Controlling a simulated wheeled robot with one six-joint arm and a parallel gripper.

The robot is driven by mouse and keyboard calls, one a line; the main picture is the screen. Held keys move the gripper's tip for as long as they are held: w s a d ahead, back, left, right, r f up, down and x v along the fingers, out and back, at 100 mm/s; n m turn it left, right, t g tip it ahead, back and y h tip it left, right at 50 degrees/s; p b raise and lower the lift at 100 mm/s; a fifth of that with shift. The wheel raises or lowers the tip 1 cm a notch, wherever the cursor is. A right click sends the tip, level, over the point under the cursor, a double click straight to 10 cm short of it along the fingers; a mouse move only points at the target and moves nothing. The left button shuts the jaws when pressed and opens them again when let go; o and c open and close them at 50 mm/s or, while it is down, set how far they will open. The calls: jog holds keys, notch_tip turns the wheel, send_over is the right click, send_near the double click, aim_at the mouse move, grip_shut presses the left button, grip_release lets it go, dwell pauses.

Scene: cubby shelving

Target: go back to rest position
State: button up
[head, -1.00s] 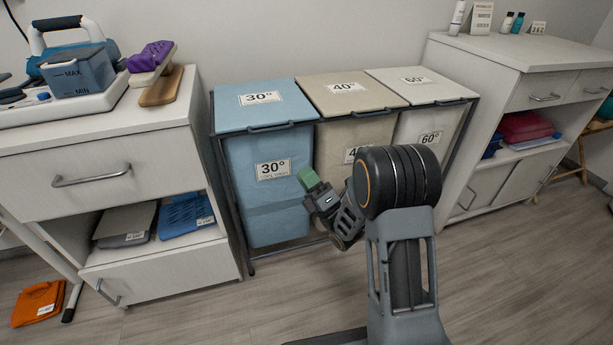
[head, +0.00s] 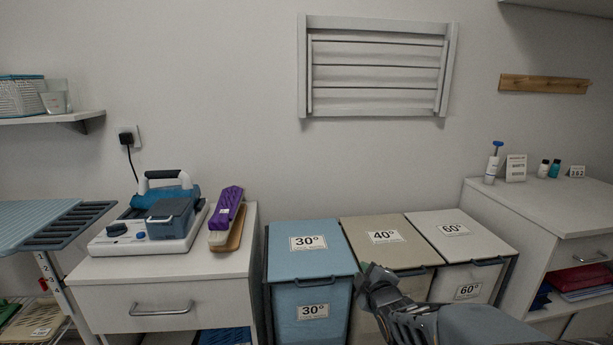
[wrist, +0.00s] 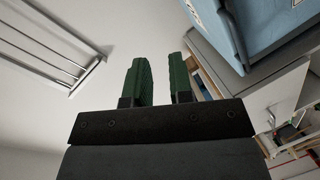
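My gripper (head: 374,274) is in front of the laundry bins at the bottom of the head view, near the front edge of the beige 40° bin (head: 385,236). In the wrist view my gripper (wrist: 160,80) shows two green finger pads standing apart, with nothing between them. The gripper is open and empty. The wrist camera looks past the fingers at bare wall, with a blue bin (wrist: 270,25) at the upper right.
A blue 30° bin (head: 309,243) and a white 60° bin (head: 452,227) flank the beige one. A left cabinet (head: 160,290) holds a steam iron station (head: 150,235) and a purple item (head: 227,205). A right cabinet (head: 555,215) holds bottles. A wall rack (head: 378,70) hangs above.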

jog(key=s+d+r+m+g+h+p, duration=0.1)
jog(key=s+r+m+g+h+p, duration=0.1)
jog(key=s+r+m+g+p, duration=0.9)
jog(key=s+r+m+p, duration=0.3)
jog(key=s+r+p, duration=0.4)
jog(key=s, duration=0.4)
jog(key=shift+d+r, duration=0.25)
jog(key=shift+r, duration=0.3)
